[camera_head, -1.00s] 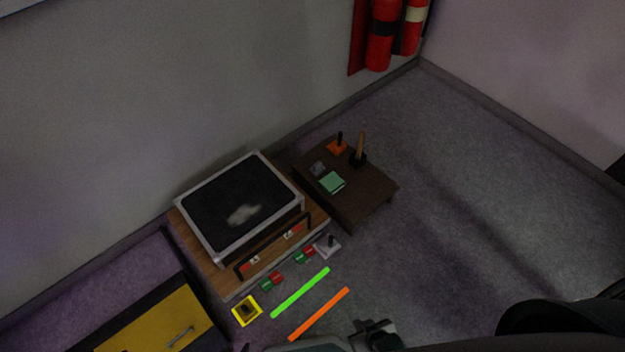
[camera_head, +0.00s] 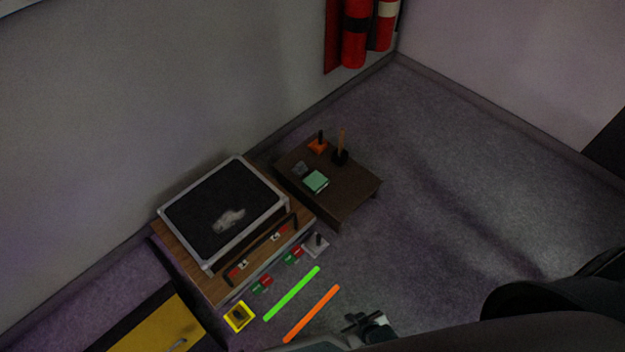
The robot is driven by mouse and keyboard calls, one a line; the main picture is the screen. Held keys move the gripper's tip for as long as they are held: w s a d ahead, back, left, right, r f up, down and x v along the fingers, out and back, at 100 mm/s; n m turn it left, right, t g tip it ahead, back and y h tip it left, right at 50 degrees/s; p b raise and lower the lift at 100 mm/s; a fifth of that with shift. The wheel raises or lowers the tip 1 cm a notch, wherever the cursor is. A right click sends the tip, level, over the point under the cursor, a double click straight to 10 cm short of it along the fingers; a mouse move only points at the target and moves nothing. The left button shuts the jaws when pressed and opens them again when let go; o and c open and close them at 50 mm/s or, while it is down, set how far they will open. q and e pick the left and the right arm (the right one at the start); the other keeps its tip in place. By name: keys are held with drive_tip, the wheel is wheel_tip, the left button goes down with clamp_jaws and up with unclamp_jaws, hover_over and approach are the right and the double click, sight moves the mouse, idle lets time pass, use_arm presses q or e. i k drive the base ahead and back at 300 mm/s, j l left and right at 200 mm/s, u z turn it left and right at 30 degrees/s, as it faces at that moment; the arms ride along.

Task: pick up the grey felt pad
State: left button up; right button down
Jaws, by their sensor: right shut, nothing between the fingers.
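A small dark grey piece (camera_head: 300,168) lies on the low brown table (camera_head: 348,204), beside a green block (camera_head: 316,181); it may be the grey felt pad, but it is too small and dim to be sure. A pale grey, uneven patch (camera_head: 229,219) shows on the black top of the silver-edged case (camera_head: 200,208); I cannot tell whether it is cloth. My right gripper (camera_head: 362,321) is at the bottom centre, shut and empty, well below and apart from the brown table. My left gripper is not in view.
An orange-based peg (camera_head: 318,146) and a wooden stick in a dark base (camera_head: 341,150) stand on the table. Green (camera_head: 292,293) and orange (camera_head: 311,313) bars lie near my gripper. A yellow square (camera_head: 239,316) is at lower left. Floor to the right is clear.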

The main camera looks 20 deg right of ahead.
sight(299, 168)
drive_tip(key=i+l+u, duration=0.2)
drive_tip(key=l+u, duration=0.15)
drive_tip(key=l, duration=0.3)
drive_tip(key=l+u, duration=0.4)
drive_tip(key=l, duration=0.3)
drive_tip(key=l+u, duration=0.35)
drive_tip(key=l, duration=0.4)
drive_tip(key=i, duration=0.05)
